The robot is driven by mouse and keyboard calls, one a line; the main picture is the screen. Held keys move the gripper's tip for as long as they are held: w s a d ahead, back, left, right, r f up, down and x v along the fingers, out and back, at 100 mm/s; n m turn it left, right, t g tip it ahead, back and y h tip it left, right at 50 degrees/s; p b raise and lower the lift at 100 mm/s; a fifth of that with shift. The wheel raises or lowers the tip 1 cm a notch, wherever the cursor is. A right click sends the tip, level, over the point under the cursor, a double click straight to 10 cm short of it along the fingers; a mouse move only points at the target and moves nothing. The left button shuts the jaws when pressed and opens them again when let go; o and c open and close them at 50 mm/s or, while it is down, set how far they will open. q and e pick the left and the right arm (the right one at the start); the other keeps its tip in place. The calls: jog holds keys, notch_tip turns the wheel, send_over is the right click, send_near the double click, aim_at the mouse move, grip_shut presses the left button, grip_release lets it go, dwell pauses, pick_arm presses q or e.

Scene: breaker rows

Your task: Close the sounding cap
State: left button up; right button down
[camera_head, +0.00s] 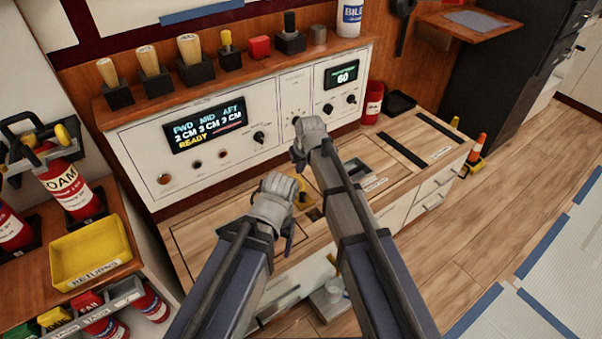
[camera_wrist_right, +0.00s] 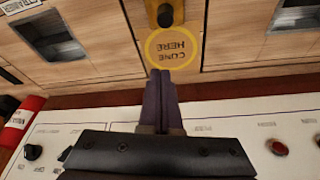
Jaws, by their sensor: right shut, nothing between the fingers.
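I cannot single out the sounding cap for certain. In the head view, a yellow piece (camera_head: 303,197) shows between my arms near a small dark opening. My right gripper (camera_wrist_right: 161,75) is shut and empty, its tips over the ring's edge; its fingers are mostly hidden in the head view. My left gripper (camera_head: 287,232) is over the worktop, its jaws unclear.
A white control panel (camera_head: 225,125) with knobs and displays stands behind the worktop (camera_head: 205,228). Several brushes and blocks stand on its shelf. A red can (camera_head: 372,103) and black tray (camera_head: 400,103) are at the back right. A yellow bin (camera_head: 90,253) is at left.

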aim_at(303, 198)
pick_arm(q)
notch_tip(303, 198, down, 10)
jog(key=b, duration=0.9)
jog(key=shift+r, duration=0.25)
pick_arm(e)
jog(key=x, duration=1)
jog(key=shift+s, duration=0.1)
pick_arm(q)
jog(key=shift+d+r+p, duration=0.1)
jog(key=shift+r+p, duration=0.3)
pick_arm(e)
jog(key=s, duration=0.2)
jog(key=s+d+r, duration=0.1)
jog(key=shift+s+d, duration=0.15)
jog(key=shift+s, duration=0.35)
